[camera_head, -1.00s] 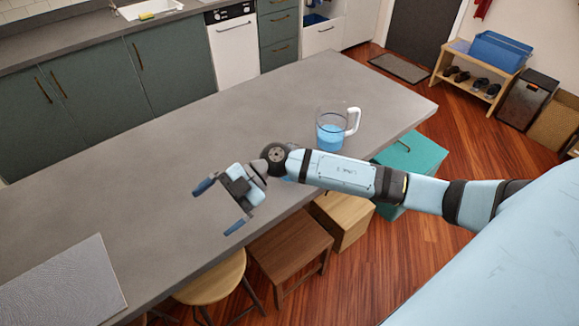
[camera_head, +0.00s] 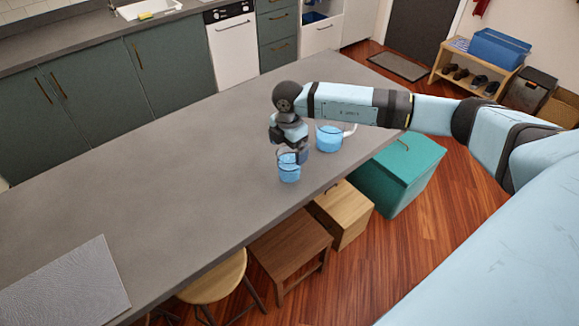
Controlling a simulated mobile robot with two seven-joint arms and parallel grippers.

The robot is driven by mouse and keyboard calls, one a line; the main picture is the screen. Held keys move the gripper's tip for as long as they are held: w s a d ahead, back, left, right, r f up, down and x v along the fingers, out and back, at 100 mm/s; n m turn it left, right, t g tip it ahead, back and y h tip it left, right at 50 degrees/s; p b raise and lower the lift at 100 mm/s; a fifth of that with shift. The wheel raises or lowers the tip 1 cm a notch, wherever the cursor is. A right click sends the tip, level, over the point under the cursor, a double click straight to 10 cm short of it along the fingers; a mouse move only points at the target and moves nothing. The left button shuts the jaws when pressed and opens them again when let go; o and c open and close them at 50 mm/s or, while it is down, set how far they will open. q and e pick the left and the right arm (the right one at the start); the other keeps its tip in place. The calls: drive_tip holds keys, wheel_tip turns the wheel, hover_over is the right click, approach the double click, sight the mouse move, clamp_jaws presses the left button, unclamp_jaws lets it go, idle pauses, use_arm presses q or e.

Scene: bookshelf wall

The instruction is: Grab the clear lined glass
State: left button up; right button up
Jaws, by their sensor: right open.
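A small clear glass with blue contents (camera_head: 289,174) stands upright on the grey counter near its front edge. Lines on it are too small to make out. My right gripper (camera_head: 290,156) points down at the glass's top, with its fingers open. The fingers overlap the glass's upper part in the picture, and I cannot tell whether they touch it. The gripper and wrist hide part of the rim. My left gripper is not in view.
A clear pitcher of blue liquid (camera_head: 328,140) stands just right of the gripper, its top hidden behind my right forearm. A grey mat (camera_head: 65,285) lies at the counter's left end. Stools and a teal box (camera_head: 400,170) stand along the front. The counter's middle is clear.

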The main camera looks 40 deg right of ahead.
sight(289, 159)
drive_tip(key=shift+f, duration=0.55)
drive_tip(key=shift+d+f+p, duration=0.1)
drive_tip(key=shift+f+p, duration=0.3)
drive_tip(key=f, duration=0.1)
drive_tip(key=f+p, duration=0.1)
drive_tip(key=f, duration=0.1)
drive_tip(key=shift+w+d+f, duration=0.25)
drive_tip(key=shift+w+f, duration=0.05)
drive_tip(key=shift+f, duration=0.4)
drive_tip(key=shift+c, duration=0.5)
drive_tip(key=shift+r, duration=0.1)
drive_tip(key=c, duration=1)
drive_tip(key=shift+o, duration=0.2)
